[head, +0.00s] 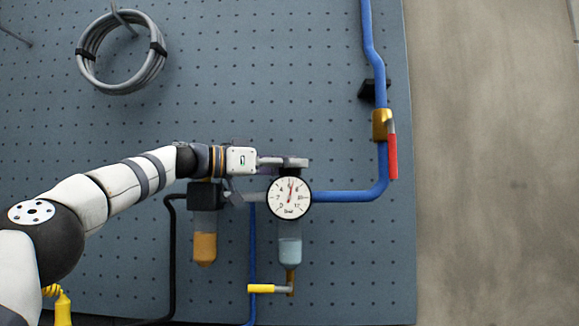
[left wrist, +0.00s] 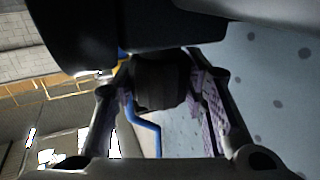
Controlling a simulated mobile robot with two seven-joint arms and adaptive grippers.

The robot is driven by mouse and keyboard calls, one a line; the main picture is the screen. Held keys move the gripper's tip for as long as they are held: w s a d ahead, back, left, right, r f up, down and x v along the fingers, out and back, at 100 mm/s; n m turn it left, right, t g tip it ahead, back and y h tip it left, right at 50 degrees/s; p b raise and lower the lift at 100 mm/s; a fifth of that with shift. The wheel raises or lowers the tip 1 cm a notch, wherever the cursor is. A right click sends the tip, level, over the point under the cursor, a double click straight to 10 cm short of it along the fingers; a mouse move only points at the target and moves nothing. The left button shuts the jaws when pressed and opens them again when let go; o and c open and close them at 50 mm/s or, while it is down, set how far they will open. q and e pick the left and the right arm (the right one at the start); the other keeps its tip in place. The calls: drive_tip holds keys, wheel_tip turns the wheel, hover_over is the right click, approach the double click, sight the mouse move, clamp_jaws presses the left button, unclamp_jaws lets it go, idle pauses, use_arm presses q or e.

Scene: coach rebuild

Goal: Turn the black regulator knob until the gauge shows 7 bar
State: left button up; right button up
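The black regulator knob (left wrist: 160,82) sits between the two fingers of my left gripper (left wrist: 160,92) in the left wrist view, with the pads against its sides. In the head view my left gripper (head: 291,162) reaches in from the left, its fingertips just above the gauge. The fingers largely hide the knob there. The round white gauge (head: 289,198) has a red needle pointing nearly straight up, tilted slightly right. Its numbers are too small for an exact reading. My right gripper is not in view.
A blue pipe (head: 345,196) runs right from the gauge and up past a brass valve with a red lever (head: 392,155). Below are an amber bowl (head: 205,247), a clear bowl (head: 290,250) and a yellow-handled valve (head: 262,288). A grey hose coil (head: 85,55) hangs upper left.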

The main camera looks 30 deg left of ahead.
use_arm(q)
drive_tip(key=shift+o, duration=1.2)
drive_tip(key=v, duration=1.2)
drive_tip(key=shift+d, duration=0.1)
